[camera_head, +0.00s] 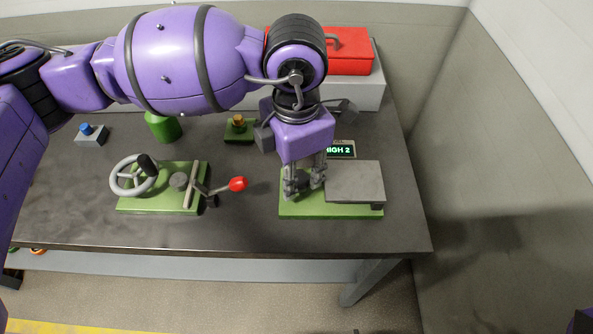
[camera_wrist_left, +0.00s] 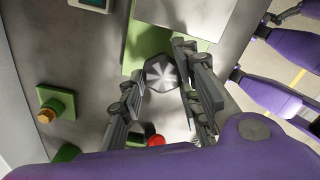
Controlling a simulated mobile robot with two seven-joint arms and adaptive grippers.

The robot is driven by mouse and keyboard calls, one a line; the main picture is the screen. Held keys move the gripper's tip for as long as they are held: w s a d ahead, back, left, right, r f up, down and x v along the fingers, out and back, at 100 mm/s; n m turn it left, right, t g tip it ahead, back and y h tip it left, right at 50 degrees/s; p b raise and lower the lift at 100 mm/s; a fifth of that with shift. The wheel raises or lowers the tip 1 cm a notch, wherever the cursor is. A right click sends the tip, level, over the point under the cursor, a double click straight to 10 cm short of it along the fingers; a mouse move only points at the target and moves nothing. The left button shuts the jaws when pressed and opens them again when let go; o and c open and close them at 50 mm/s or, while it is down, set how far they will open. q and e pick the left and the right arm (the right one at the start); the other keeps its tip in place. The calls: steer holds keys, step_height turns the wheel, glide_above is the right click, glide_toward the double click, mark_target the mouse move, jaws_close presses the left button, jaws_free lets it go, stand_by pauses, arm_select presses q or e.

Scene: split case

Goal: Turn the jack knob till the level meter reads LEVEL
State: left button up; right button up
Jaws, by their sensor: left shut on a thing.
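My left gripper (camera_head: 304,188) reaches down over the left part of a green base plate (camera_head: 330,209). In the left wrist view, a grey ribbed jack knob (camera_wrist_left: 160,73) sits between the fingers of my left gripper (camera_wrist_left: 163,82), and they are shut on it. A grey plate (camera_head: 355,181) lies on the right part of the green base. The level meter (camera_head: 341,150) behind it shows HIGH 2 in green letters on a dark screen; my gripper may cover part of its left edge.
To the left stand a green base with a grey handwheel (camera_head: 128,176) and a red-tipped lever (camera_head: 238,184). A red case (camera_head: 350,52) sits at the back.

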arm_select(q)
steer(key=shift+w+a+m+b, duration=0.15)
steer(key=shift+m+b, duration=0.15)
steer(key=shift+m, duration=0.3)
steer(key=shift+w+d+m+b, duration=0.15)
steer(key=shift+m+b, duration=0.1)
steer(key=shift+m, duration=0.35)
steer(key=shift+r+m+b, duration=0.15)
steer(key=shift+m+b, duration=0.25)
steer(key=shift+m, duration=0.5)
steer(key=shift+w+r, duration=0.1)
steer(key=o, duration=1)
steer(key=shift+o, duration=0.2)
